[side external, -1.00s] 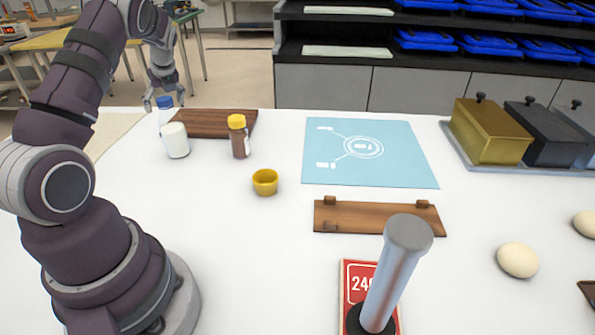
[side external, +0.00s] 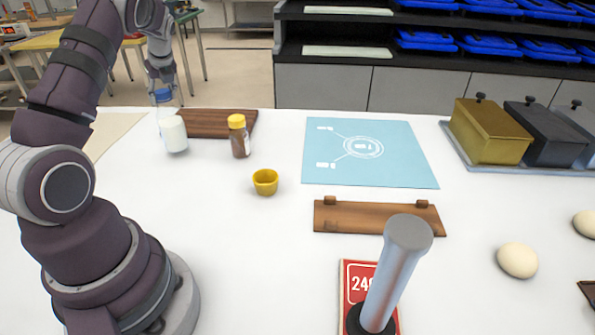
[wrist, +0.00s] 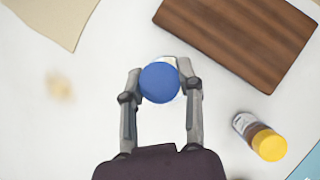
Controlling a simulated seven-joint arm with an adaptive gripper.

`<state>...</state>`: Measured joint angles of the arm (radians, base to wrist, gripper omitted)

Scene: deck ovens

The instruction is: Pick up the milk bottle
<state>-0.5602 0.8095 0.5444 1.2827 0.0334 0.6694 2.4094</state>
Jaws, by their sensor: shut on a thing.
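The milk bottle (side external: 173,133) is clear with white milk inside and a blue cap. It stands upright on the white table at the left in the side external view. In the wrist view I look down on its blue cap (wrist: 159,82). My gripper (wrist: 162,84) is shut on the bottle at its top, one finger on each side of the cap. In the side external view my gripper (side external: 162,90) is above the bottle, coming down around the cap. The bottle's base appears to touch the table or nearly so.
A brown wooden board (side external: 215,123) lies just behind the bottle. A yellow-capped jar (side external: 238,136) stands to its right, and a small yellow cup (side external: 265,182) is nearer the front. A blue mat (side external: 370,152) lies in the middle. A paper sheet (wrist: 52,20) lies at upper left.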

